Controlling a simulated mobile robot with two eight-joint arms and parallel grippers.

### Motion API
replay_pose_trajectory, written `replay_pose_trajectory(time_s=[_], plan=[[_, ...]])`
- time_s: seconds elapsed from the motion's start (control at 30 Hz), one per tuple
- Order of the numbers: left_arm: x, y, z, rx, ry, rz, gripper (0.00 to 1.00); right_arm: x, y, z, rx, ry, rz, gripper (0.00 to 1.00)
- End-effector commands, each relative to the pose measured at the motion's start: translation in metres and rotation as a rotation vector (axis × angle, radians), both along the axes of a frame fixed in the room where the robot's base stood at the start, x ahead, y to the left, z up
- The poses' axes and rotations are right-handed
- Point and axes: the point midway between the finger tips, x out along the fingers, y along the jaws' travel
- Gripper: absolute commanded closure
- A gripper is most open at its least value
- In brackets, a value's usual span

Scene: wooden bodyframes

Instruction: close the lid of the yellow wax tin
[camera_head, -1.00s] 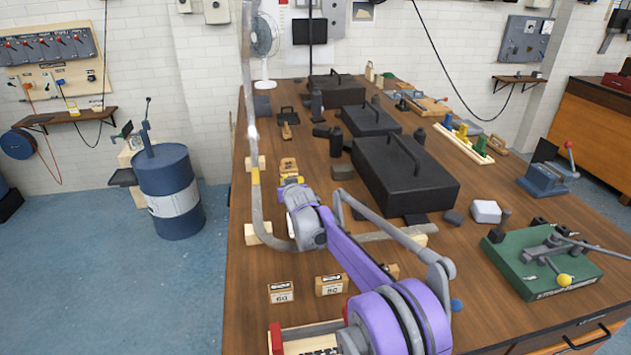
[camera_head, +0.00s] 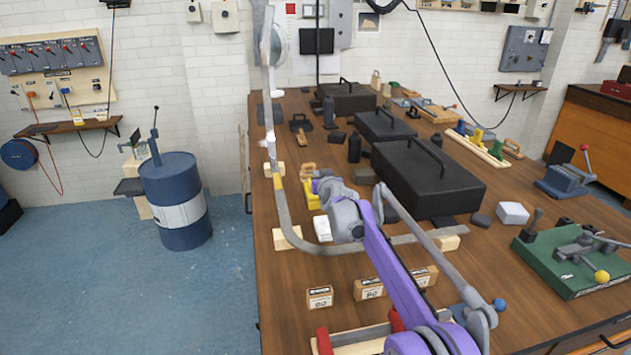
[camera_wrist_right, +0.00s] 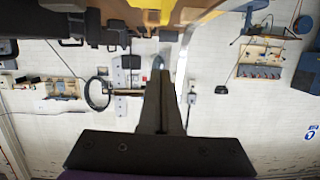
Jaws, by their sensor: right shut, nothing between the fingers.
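A small yellow object (camera_head: 312,195), which I take to be the wax tin, is on the wooden bench beside my right gripper. The arm hides part of it, and I cannot tell its lid's angle. Yellow also shows at the top edge of the right wrist view (camera_wrist_right: 155,4). My right gripper (camera_head: 312,181) is partly hidden in the head view, close to the yellow object; I cannot tell if they touch. The right wrist view shows its dark fingers (camera_wrist_right: 162,78) together and empty. My left gripper is out of view.
A bent metal strip (camera_head: 283,205) on wooden blocks runs around the work area. A small white object (camera_head: 322,228) sits under the arm. A large black box (camera_head: 430,180) stands to the right. Small labelled boxes (camera_head: 320,298) lie in front.

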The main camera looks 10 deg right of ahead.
Motion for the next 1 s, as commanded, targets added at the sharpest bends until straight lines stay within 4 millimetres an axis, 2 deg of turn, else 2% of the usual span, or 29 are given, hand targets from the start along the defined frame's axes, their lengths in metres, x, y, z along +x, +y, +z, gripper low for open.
replay_pose_trajectory(time_s=[0.2,0.37,0.6,0.67,0.7,0.8,1.0], plan=[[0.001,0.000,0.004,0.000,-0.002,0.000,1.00,0.032,0.000,-0.007,0.000,0.000,0.000,1.00],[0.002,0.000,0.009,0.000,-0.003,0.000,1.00,0.050,0.000,-0.012,0.000,0.000,0.000,1.00],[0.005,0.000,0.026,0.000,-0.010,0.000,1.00,0.071,0.000,-0.015,0.000,-0.001,0.000,1.00],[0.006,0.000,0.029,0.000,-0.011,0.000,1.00,0.075,0.001,-0.016,0.000,-0.001,0.000,1.00],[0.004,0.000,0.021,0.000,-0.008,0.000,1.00,0.073,0.001,-0.029,0.000,0.001,0.000,1.00],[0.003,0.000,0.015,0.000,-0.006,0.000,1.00,0.073,0.001,-0.045,0.000,0.001,0.000,1.00],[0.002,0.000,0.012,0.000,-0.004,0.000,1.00,0.073,0.002,-0.058,0.000,0.000,0.000,1.00]])
